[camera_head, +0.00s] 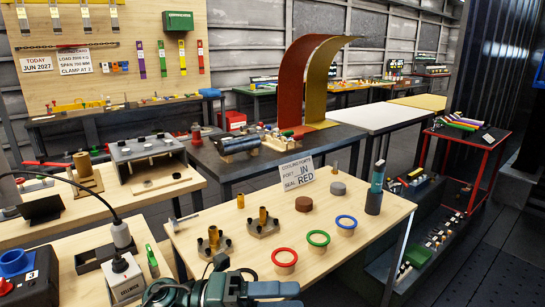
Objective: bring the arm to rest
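My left gripper (275,290) shows at the bottom edge of the head view, in front of the near wooden table (385,215). Its arm comes in from the lower left and it points right. My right gripper is not in view. Close beyond the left gripper on the table stand a red ring (284,256), a green ring (318,238) and a blue ring (346,221), each on a pale round piece.
Brass fittings on flanged bases (213,243) stand left of the rings. A cabled grey connector (121,236) is at left. Floor at the right (470,262) is clear.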

